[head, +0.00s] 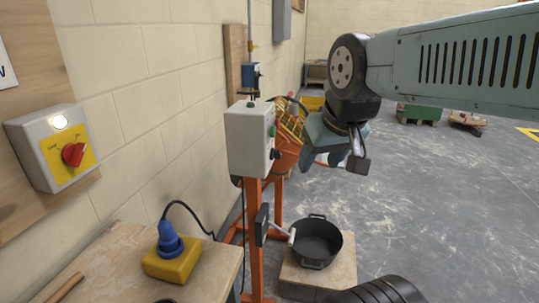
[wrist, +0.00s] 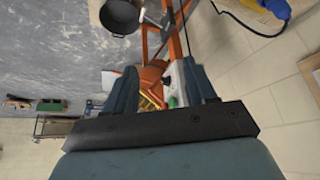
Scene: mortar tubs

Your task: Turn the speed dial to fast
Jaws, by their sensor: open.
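A grey control box (head: 249,138) stands on an orange post. Its right-hand face carries a green button (head: 273,131) and a small dark knob (head: 275,154); I cannot read any speed marks there. My gripper (head: 308,152) is to the right of this box, apart from the knob as far as I can tell. In the wrist view my gripper (wrist: 160,82) is open, its two blue-green fingers spread and nothing held. Part of the grey box (wrist: 176,78) shows between and beyond the fingers, and the knob is not clear there.
A wall box with a red rotary switch (head: 73,154) on a yellow plate and a lit lamp is at left. An orange mixer (head: 287,150) stands behind the post. A black tub (head: 317,243) sits on a wooden block below. A yellow box with a blue plug (head: 172,255) lies on the bench.

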